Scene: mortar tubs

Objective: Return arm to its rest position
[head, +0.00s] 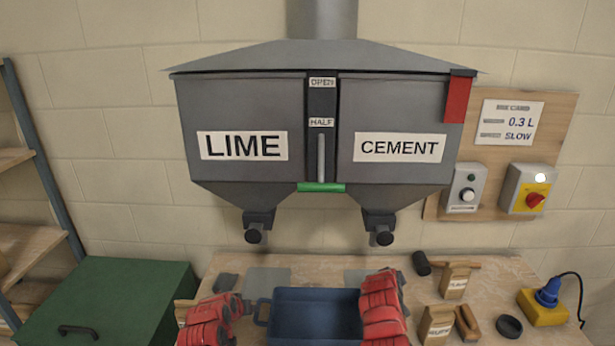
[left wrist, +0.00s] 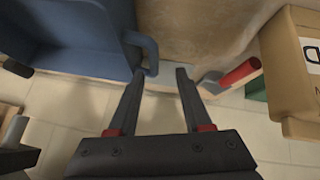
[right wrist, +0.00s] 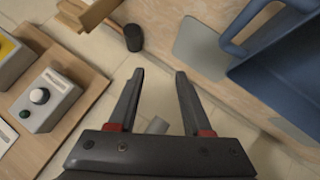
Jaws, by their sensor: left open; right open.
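A blue tub (head: 315,293) stands on the wooden bench between my two red arms. My left gripper (left wrist: 160,72) is open and empty in the left wrist view. Its left fingertip appears close to the handle of the tub (left wrist: 150,52); I cannot tell whether they touch. My right gripper (right wrist: 160,73) is open and empty in the right wrist view. The tub (right wrist: 275,75) lies to its right there, handle apart from the fingers.
The lime and cement hopper (head: 320,130) hangs above the bench, with two spouts over it. A green chest (head: 120,290) stands left. A red-handled tool (left wrist: 238,73) lies nearby.

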